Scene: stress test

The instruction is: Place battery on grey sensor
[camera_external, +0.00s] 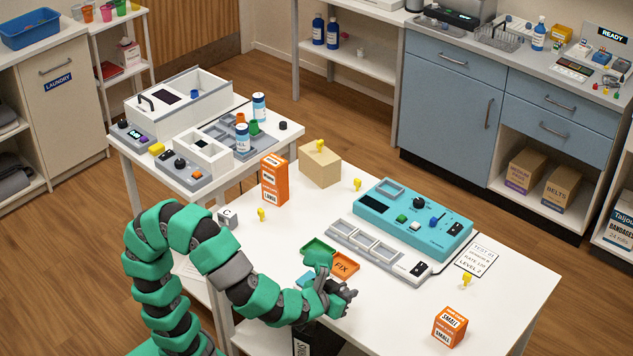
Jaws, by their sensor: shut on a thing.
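My gripper (345,295) is low over the front of the white table, just in front of the orange tray marked FIX. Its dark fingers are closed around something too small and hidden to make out. I cannot pick out a battery for certain. A grey-white strip with several square recesses (352,237) lies behind and right of my gripper, apart from it; I cannot tell if it is the grey sensor. A small grey cube marked C (228,217) stands at the table's left edge.
A green tray (317,246), the orange tray (345,265) and a blue tray (305,281) lie close to my gripper. A teal panel (440,235) is behind the strip. Orange boxes (274,180) (450,327) stand left and front right. The right front tabletop is mostly clear.

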